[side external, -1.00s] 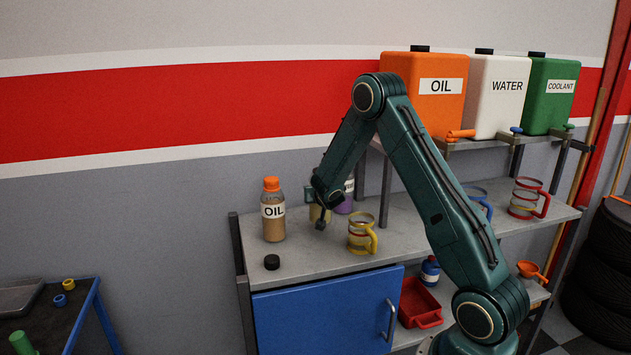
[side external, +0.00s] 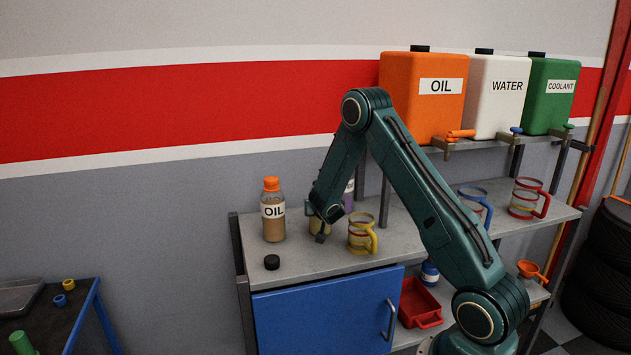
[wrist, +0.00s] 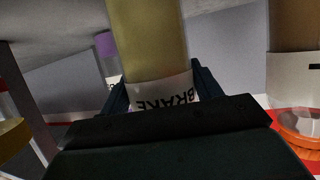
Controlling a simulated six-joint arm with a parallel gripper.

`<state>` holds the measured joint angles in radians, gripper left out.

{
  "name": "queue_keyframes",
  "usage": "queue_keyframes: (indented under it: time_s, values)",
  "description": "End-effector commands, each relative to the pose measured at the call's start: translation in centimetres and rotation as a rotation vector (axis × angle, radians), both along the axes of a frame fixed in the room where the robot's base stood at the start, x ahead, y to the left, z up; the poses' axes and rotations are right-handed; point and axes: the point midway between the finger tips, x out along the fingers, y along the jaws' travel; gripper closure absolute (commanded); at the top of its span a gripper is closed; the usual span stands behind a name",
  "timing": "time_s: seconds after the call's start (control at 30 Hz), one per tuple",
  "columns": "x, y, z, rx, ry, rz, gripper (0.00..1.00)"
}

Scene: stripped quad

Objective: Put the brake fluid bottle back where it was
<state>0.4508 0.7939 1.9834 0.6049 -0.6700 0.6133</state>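The brake fluid bottle (side external: 317,228) is yellowish with a white label. It stands mostly behind my gripper (side external: 321,236) in the side view, over the grey bench top. In the wrist view the bottle (wrist: 148,45) appears upside down with "BRAKE" on its label, and my gripper's fingers (wrist: 160,92) are on both sides of it, shut on it. The bottle looks upright. I cannot tell whether its base touches the bench.
The oil bottle (side external: 273,215) stands left, with a black cap (side external: 271,262) in front. A yellow-handled jug (side external: 361,236) is close on the right. A purple bottle (side external: 349,196) is behind. Orange, white and green containers sit on the shelf above.

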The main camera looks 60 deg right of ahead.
Motion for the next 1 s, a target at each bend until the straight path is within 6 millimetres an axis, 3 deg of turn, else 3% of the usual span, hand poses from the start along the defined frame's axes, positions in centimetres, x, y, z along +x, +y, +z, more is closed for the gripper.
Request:
queue_keyframes:
  time_s: [0.03, 0.1, 0.57, 1.0]
  values:
    - [0.0, 0.0, 0.0, -0.001, -0.001, 0.000, 0.29]
    - [0.0, 0.0, 0.0, -0.001, -0.001, 0.000, 0.15]
    - [0.0, 0.0, 0.4, 0.000, -0.002, 0.001, 0.15]
    - [-2.3, 3.5, 2.0, 0.000, 0.001, 0.004, 0.15]
